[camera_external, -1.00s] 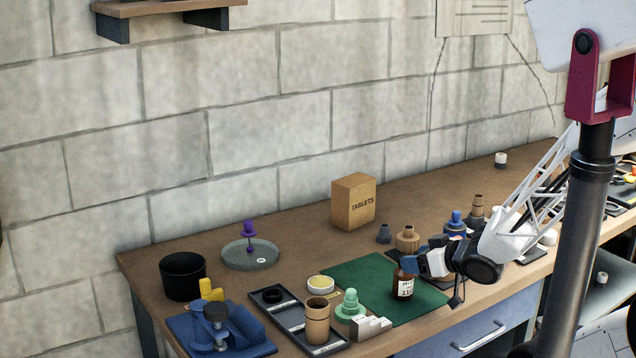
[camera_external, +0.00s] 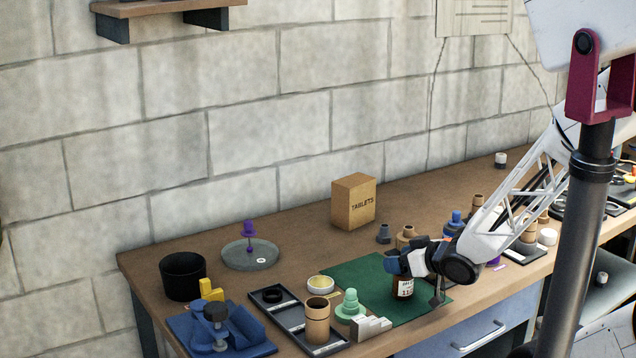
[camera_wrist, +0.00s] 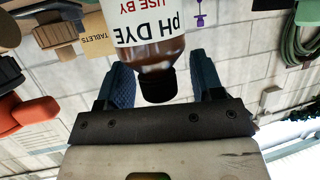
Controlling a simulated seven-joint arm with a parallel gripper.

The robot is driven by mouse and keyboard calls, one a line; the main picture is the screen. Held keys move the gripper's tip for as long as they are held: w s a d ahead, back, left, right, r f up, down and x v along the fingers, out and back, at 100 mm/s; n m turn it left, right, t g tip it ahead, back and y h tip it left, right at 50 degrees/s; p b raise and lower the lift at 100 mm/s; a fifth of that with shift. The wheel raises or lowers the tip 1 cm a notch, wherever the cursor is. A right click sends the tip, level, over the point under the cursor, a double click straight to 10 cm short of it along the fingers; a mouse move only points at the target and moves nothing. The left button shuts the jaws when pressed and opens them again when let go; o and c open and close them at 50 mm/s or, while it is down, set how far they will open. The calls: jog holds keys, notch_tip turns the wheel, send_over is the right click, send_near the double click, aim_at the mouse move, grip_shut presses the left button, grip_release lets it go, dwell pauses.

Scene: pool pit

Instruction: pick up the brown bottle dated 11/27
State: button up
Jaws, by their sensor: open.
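A brown bottle (camera_external: 403,286) with a white label stands on the green mat (camera_external: 352,272). In the external view my gripper (camera_external: 394,263) is at the bottle's upper part and hides its top. In the wrist view the brown bottle (camera_wrist: 157,52) appears upside down, with a dark cap and a label reading "pH DYE" and "USE BY". No date shows there. The blue finger pads of my gripper (camera_wrist: 162,80) stand on either side of the cap and neck, with gaps visible. The gripper is open.
Brown and blue fittings crowd behind the gripper. A tablets box (camera_external: 353,202) stands at the back. The front right of the mat is clear.

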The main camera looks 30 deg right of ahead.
jog(key=shift+w+a+f, duration=0.1)
jog(key=shift+w+f, duration=0.05)
jog(key=shift+w, duration=0.15)
dwell(0.4)
jog(key=c, duration=1.1)
jog(key=shift+o, duration=0.2)
jog(key=shift+r, duration=1.8)
jog(key=s+r, duration=0.1)
jog(key=s, duration=1.4)
jog(key=shift+s+r, duration=0.25)
jog(key=shift+s, duration=0.15)
